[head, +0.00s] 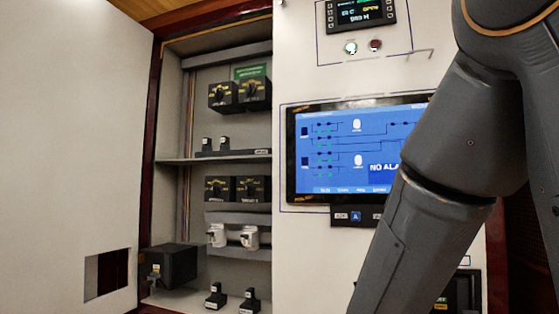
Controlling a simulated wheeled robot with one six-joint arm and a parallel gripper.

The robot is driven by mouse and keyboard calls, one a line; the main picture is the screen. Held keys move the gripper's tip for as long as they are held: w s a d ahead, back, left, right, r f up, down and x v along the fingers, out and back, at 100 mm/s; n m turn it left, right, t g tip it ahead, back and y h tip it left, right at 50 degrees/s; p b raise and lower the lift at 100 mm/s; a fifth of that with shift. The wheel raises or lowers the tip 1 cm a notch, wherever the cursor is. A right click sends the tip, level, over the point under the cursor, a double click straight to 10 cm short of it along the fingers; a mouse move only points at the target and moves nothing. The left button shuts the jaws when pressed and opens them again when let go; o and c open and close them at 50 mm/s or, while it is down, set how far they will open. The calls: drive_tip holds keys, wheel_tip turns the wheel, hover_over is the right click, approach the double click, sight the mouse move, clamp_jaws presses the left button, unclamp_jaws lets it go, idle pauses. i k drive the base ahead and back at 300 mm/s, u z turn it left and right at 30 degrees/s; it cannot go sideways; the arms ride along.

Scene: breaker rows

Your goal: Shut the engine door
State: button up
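The engine door (65,150) appears to be the large pale panel at the left of the head view, swung open from the cabinet. It has a rectangular cut-out near its lower right corner. The open cabinet (222,160) beside it shows its shelves and breakers. My arm comes down from the upper right and leaves the picture at the bottom. My gripper is out of view, so its opening and its distance from the door cannot be seen.
A black box (170,264) juts out low in the cabinet opening. Black rotary switches (239,94) and white breakers (233,236) sit inside. A blue screen (345,150) is mounted on the pale panel right of the opening, partly behind my arm.

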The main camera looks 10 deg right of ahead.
sight(75, 75)
drive_tip(key=u, duration=0.05)
drive_tip(key=k, duration=0.5)
drive_tip(key=u, duration=2.3)
drive_tip(key=i, duration=1)
drive_tip(key=z, duration=2)
